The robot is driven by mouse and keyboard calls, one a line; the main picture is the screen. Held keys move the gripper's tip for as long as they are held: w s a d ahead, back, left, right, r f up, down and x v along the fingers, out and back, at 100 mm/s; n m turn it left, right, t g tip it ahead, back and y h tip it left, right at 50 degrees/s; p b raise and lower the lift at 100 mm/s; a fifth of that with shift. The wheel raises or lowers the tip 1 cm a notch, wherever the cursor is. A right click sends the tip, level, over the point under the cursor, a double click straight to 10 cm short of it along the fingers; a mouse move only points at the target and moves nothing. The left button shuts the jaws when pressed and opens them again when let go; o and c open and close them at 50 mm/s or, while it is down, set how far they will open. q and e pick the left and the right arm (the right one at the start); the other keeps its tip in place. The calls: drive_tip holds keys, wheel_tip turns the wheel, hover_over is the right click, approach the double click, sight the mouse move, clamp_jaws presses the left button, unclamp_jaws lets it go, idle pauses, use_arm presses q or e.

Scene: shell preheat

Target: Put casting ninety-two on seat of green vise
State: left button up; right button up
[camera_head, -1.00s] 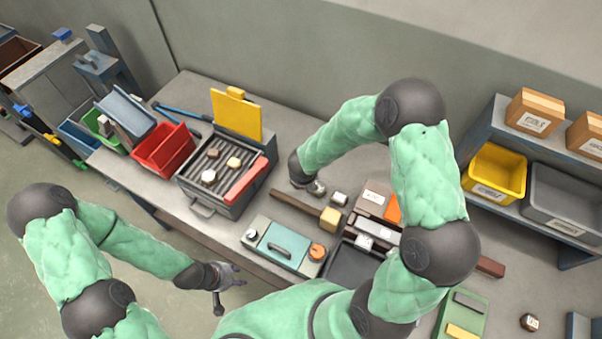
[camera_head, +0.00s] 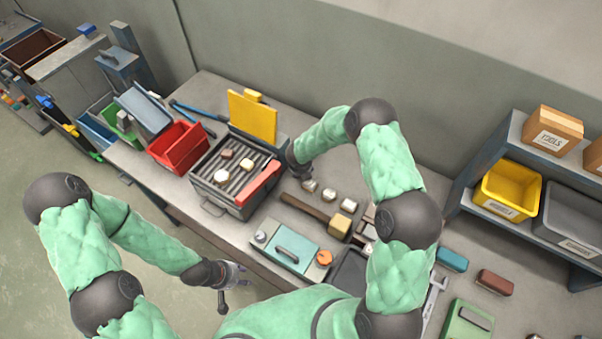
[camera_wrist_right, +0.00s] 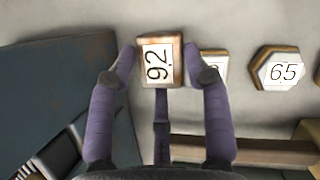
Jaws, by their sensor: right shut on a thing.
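Casting ninety-two (camera_wrist_right: 161,61), a brown-edged block with a white "92" label, is between the fingertips of my right gripper (camera_wrist_right: 164,66) in the right wrist view. That gripper is shut on it. In the head view my right gripper (camera_head: 302,177) is beside the grill box, mostly hidden by its own wrist. My left gripper (camera_head: 235,284) is open and empty, off the bench's front edge. A green block with a grey bar (camera_head: 466,322) is cut off at the bottom right; I cannot tell whether it is the green vise.
A grill box (camera_head: 222,205) with an upright yellow panel holds several castings. A red bin (camera_head: 178,146) stands left of it. A wooden-handled mallet (camera_head: 341,224) and a teal-topped box (camera_head: 293,250) lie in front. Casting 65 (camera_wrist_right: 281,70) lies right of my gripper.

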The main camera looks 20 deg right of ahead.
drive_tip(key=shift+w+f, duration=0.25)
drive_tip(key=shift+f, duration=1.55)
drive_tip(key=shift+f+b, duration=0.2)
drive_tip(key=shift+b, duration=0.15)
drive_tip(key=o, duration=1.2)
drive_tip(key=shift+r, duration=0.15)
